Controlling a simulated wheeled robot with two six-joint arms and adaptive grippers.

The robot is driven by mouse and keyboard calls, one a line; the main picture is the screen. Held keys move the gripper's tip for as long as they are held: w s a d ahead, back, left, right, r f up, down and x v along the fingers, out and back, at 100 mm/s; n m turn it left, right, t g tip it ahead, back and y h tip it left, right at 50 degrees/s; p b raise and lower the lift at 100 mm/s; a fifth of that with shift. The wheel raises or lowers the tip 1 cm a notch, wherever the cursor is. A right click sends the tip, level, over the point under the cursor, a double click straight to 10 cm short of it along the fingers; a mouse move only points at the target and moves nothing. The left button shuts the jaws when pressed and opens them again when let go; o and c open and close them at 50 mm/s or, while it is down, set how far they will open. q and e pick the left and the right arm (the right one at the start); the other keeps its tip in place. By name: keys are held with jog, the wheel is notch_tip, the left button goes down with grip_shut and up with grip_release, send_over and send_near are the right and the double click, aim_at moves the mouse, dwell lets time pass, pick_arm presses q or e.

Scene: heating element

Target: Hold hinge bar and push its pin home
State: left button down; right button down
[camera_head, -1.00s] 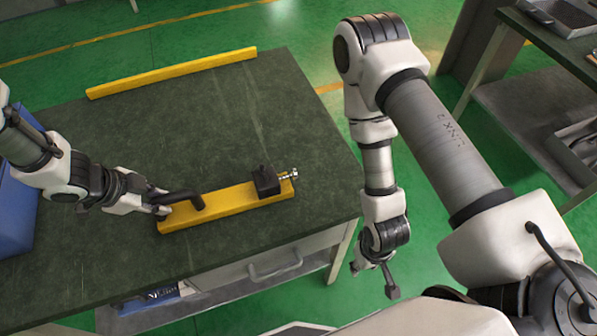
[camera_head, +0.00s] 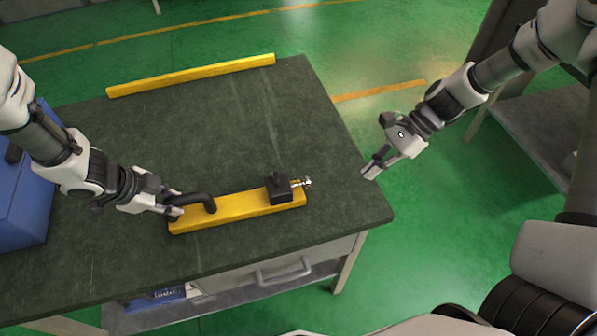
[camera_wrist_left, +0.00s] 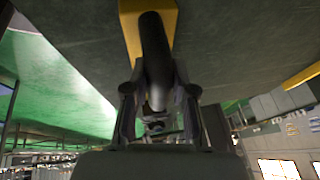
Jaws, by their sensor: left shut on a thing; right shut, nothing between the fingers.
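A yellow hinge bar (camera_head: 238,207) lies on the dark green table top, with a bent black handle (camera_head: 201,198) at its left end. A black block (camera_head: 279,189) sits near its right end, and a silver pin (camera_head: 301,183) sticks out of the block's right side. My left gripper (camera_head: 174,206) is shut on the black handle; the left wrist view shows the handle (camera_wrist_left: 154,62) between the two fingers. My right gripper (camera_head: 372,172) is shut and empty. It is in the air off the table's right edge, to the right of the pin and apart from it.
A yellow strip (camera_head: 190,76) lies along the table's far edge. A blue box (camera_head: 22,205) stands at the left. The table top (camera_head: 130,130) is clear between strip and bar. A drawer (camera_head: 275,270) is under the front edge.

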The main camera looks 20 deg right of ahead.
aim_at(307, 182)
jog(key=shift+m+t+y, duration=0.3)
jog(key=shift+m+t, duration=0.2)
jog(key=shift+t, duration=0.1)
jog(key=w+r, duration=0.3)
jog(key=w, duration=0.1)
jog(key=shift+d+r, duration=0.2)
jog(key=shift+d, duration=0.15)
jog(key=x, duration=1)
jog(key=shift+s+a+f, duration=0.1)
jog(key=shift+a+f, duration=0.05)
jog(key=shift+f, duration=0.1)
jog(key=a, duration=0.2)
jog(key=shift+a+r, duration=0.2)
jog(key=shift+a, duration=0.65)
